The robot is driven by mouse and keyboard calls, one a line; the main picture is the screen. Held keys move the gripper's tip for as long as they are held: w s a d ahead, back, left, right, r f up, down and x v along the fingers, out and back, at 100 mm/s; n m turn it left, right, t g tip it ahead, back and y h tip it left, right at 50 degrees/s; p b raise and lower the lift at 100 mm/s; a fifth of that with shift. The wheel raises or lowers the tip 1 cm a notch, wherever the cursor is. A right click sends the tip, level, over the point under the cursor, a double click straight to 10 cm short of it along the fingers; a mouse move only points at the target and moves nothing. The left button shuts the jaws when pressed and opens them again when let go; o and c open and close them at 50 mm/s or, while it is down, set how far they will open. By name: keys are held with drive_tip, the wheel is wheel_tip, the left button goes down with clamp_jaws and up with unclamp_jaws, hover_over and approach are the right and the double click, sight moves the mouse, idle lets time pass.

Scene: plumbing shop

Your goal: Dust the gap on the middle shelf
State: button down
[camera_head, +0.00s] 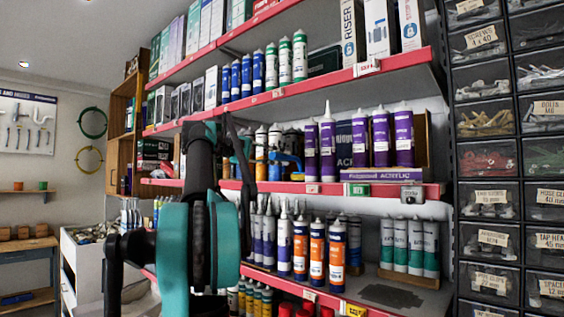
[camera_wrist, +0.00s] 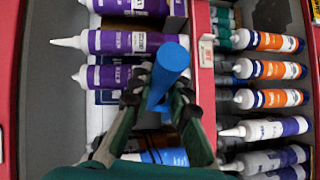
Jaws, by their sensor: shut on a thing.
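My gripper (camera_wrist: 158,100) is shut on a blue round-ended handle (camera_wrist: 172,62) in the wrist view. The rest of the held thing is hidden behind the fingers, so I cannot tell its far end. In the head view my gripper is largely hidden by my arm, in front of the shelf with the purple tubes (camera_head: 381,138). That shelf has a red front edge (camera_head: 320,188). In the wrist view its purple tubes (camera_wrist: 125,42) lie to the left of the handle. A dark grey patch (camera_head: 391,296) lies on the bare part of the shelf below, right of the orange tubes.
Orange tubes (camera_head: 317,250) and pale tubes with green labels (camera_head: 415,245) stand on the shelf below. Blue tubes (camera_head: 246,75) and boxes fill the shelf above. Drawers of small parts (camera_head: 488,120) stand at the right. A workbench (camera_head: 30,248) is at far left.

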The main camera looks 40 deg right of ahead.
wheel_tip(320, 180, up, 2)
drive_tip(key=shift+a+r, duration=0.15)
drive_tip(key=shift+r, duration=0.05)
drive_tip(key=s+a, duration=0.1)
drive_tip(key=a, duration=1.4)
drive_tip(key=shift+s+a, duration=0.2)
drive_tip(key=shift+a, duration=0.15)
idle(0.5)
drive_tip(key=shift+f, duration=0.1)
idle(0.5)
